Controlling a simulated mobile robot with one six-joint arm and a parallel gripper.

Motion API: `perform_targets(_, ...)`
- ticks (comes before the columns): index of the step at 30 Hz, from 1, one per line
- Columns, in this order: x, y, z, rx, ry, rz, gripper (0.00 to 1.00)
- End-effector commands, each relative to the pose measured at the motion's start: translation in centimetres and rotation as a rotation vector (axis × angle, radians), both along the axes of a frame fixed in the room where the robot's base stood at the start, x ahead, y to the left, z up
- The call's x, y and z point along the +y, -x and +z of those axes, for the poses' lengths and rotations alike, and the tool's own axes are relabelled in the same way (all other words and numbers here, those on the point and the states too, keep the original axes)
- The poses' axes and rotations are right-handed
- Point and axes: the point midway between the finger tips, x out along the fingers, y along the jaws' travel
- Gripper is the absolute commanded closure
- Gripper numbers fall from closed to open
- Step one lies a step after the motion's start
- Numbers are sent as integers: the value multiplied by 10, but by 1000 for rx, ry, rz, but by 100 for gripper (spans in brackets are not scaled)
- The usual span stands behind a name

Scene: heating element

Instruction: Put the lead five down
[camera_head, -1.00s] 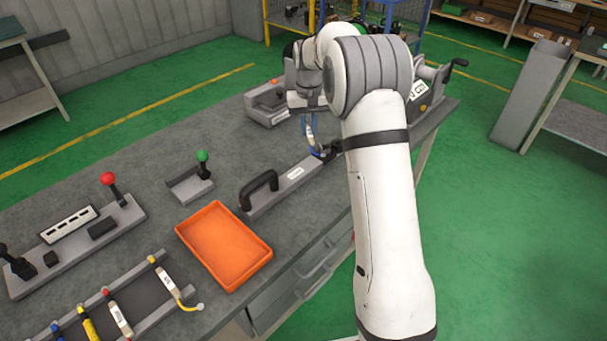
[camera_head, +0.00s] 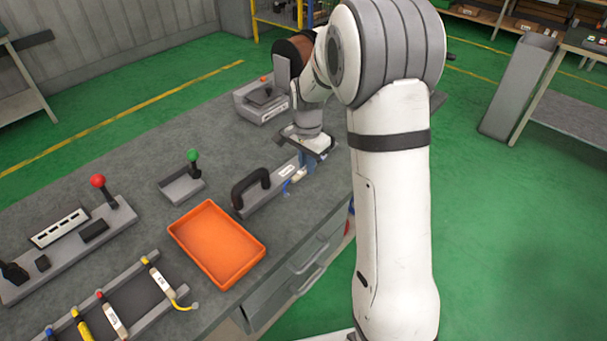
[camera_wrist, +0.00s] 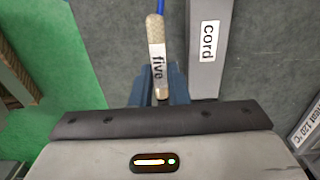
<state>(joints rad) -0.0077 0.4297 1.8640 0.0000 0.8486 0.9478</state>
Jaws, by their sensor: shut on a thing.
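The lead five (camera_wrist: 158,68) is a pale sleeve with a "five" label and a blue wire end, seen in the wrist view. My gripper (camera_wrist: 160,88) has blue fingers and is shut on the lower part of this sleeve. In the head view, my gripper (camera_head: 299,172) is low over the right end of the long grey fixture with the black handle, near the table's front edge. A bit of blue shows beneath it. I cannot tell whether the lead touches the table.
An orange tray (camera_head: 258,247) lies left of my gripper. Several coloured leads lie across a rack (camera_head: 150,325) at the front left. A green-knobbed fixture (camera_head: 168,190) and a red-knobbed panel (camera_head: 68,252) stand further left.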

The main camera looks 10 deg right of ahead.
Motion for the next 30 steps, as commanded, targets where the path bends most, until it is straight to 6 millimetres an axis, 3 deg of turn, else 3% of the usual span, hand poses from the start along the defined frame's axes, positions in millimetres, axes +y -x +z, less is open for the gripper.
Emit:
perform_targets(13,-1,0,-48,2,0,1,100)
perform_targets(24,-1,0,-54,-1,-1,0,100)
perform_targets(25,-1,0,-53,-1,0,0,83)
perform_targets(30,-1,0,-52,-1,0,0,69)
